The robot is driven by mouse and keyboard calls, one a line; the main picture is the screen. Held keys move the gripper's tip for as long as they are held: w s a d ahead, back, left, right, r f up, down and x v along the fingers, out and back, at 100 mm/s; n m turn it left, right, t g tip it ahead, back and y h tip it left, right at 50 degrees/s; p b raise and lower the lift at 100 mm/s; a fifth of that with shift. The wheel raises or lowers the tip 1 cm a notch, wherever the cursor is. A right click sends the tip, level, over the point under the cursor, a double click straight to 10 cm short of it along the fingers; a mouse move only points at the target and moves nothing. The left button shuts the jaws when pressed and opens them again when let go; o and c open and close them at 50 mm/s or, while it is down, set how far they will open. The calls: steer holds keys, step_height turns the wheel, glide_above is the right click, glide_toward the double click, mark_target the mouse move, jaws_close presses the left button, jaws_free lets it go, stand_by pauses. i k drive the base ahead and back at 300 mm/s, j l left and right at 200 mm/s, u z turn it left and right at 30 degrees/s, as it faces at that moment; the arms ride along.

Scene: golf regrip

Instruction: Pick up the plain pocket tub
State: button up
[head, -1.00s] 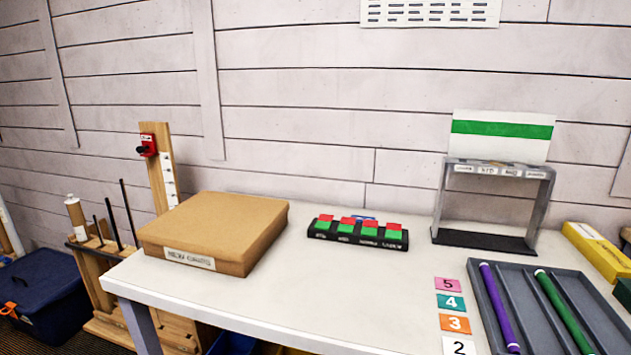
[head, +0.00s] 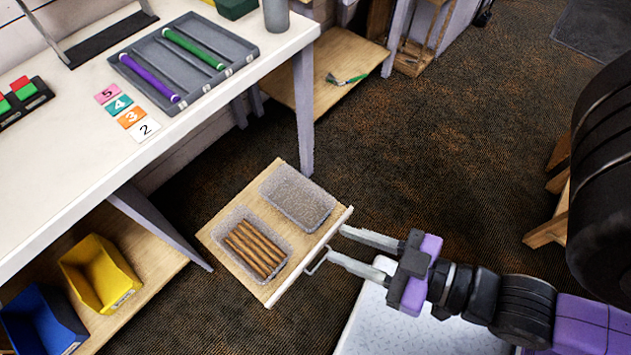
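Two clear tubs sit side by side on an open wooden drawer. The far tub (head: 298,196) looks greyish with no sticks visible in it. The near tub (head: 279,232) holds several brown sticks. I see no label telling which is the plain pocket tub. My gripper (head: 337,244) is open, its two pale fingers pointing left, with nothing visible between them. The fingertips are at the drawer's (head: 215,233) front edge, close to its handle (head: 318,262) in the picture. I cannot tell whether they touch it.
The white table (head: 70,175) at left carries a grey tray (head: 190,62) with purple and green shafts, plus numbered cards (head: 129,118). A yellow bin (head: 97,272) and a blue bin (head: 40,320) stand on a low shelf. Dark carpet lies open beyond the drawer.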

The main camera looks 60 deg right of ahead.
mark_target(302, 202)
steer(key=k+j+z, duration=0.1)
steer(key=k+z, duration=0.35)
steer(key=k, duration=0.8)
steer(key=i+l, duration=0.25)
steer(key=i, duration=0.25)
steer(key=i+l, duration=0.25)
steer(key=i, duration=0.25)
steer(key=i+l, duration=0.25)
steer(key=i, duration=0.25)
